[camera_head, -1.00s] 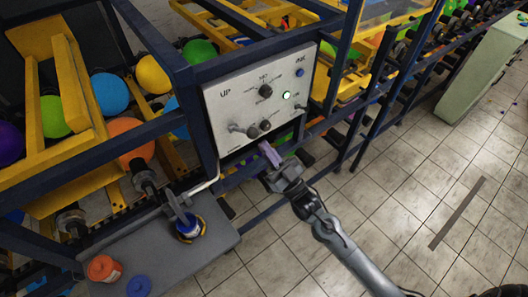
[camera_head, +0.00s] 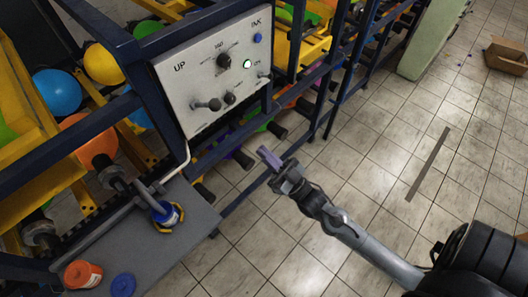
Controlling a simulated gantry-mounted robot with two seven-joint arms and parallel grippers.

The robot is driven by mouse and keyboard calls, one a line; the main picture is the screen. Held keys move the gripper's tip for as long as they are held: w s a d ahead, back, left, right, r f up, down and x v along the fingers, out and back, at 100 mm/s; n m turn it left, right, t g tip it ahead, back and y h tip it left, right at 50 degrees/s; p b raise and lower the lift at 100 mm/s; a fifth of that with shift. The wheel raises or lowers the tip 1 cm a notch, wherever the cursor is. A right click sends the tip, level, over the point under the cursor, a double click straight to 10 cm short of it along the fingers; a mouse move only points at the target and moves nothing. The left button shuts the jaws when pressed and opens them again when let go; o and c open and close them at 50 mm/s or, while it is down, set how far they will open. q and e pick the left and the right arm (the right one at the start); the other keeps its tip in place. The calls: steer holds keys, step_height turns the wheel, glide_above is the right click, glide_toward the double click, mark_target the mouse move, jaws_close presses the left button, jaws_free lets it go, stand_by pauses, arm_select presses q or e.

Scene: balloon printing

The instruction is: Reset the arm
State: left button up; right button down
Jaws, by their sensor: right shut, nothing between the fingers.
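My right gripper (camera_head: 268,157) is in the middle of the camera_head view, below and right of the control panel (camera_head: 212,66). Its purple-tinted fingers are shut with nothing between them. It hangs over the tiled floor, apart from the panel's knobs. The right arm reaches in from the lower right. My left gripper is not in view.
A grey shelf (camera_head: 178,238) bears an orange-red jar (camera_head: 82,274) and a blue lid (camera_head: 123,285). A blue container (camera_head: 167,214) sits at a machine fitting. Blue frame posts stand at the left and top. The tiled floor (camera_head: 310,240) is open; a cardboard box (camera_head: 507,57) lies far right.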

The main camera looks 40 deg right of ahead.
steer(key=s+a+r+m+g+h+p, duration=0.1)
steer(key=a+r+m+g+h+p, duration=0.15)
steer(key=a+r+g+p, duration=0.55)
steer(key=s+d+f+n+g+h+p, duration=0.1)
steer(key=s+d+f+g+h+p, duration=0.1)
steer(key=s+f+g, duration=1)
steer(key=shift+s+d+f+p, duration=0.15)
steer(key=shift+s+d+p, duration=0.2)
steer(key=shift+s, duration=1.1)
steer(key=shift+h, duration=0.25)
